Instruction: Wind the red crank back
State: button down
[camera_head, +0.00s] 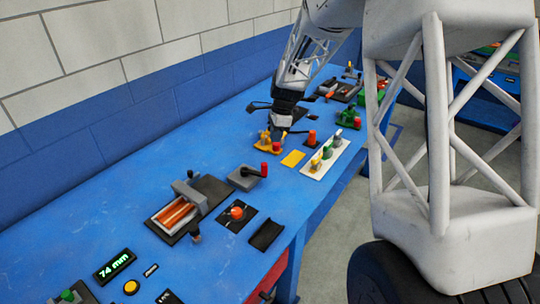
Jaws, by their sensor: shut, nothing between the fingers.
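A crank with a red knob (264,170) on a dark arm sits on a grey block (242,179) at the middle of the blue bench. My gripper (276,132) is above and behind the crank in the picture, over a yellow fixture (270,144) with a red part. It is shut and apart from the crank. The fingertips are small and dark, and partly hard to make out against the yellow fixture.
A slide unit with orange-brown bars (176,214), an orange-red knob on a black plate (237,212) and a 74 mm display (115,265) stand nearer. A white strip with coloured knobs (326,155) is to the right. Bare bench (110,205) lies along the wall.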

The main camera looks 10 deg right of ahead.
jog(key=w+d+r+n+g, duration=0.1)
jog(key=n, duration=0.2)
jog(key=w+d+r+n+g, duration=0.1)
jog(key=n, duration=0.1)
jog(key=w+d+r+n+y, duration=0.1)
jog(key=n, duration=0.2)
jog(key=shift+n+g, duration=0.3)
jog(key=shift+g, duration=0.1)
jog(key=s+a+f, duration=0.5)
jog(key=f, duration=0.4)
jog(key=shift+s+a+f, duration=0.15)
jog(key=shift+s+a, duration=0.05)
dwell(0.4)
jog(key=shift+s, duration=0.1)
jog(key=shift+s+a+m+t+y, duration=0.2)
jog(key=shift+s+m+t, duration=0.1)
jog(key=shift+s+m, duration=0.45)
jog(key=shift+s+a+m+t+y, duration=0.1)
jog(key=shift+s+a+m+t, duration=0.25)
jog(key=shift+m, duration=0.6)
jog(key=shift+s+d, duration=0.1)
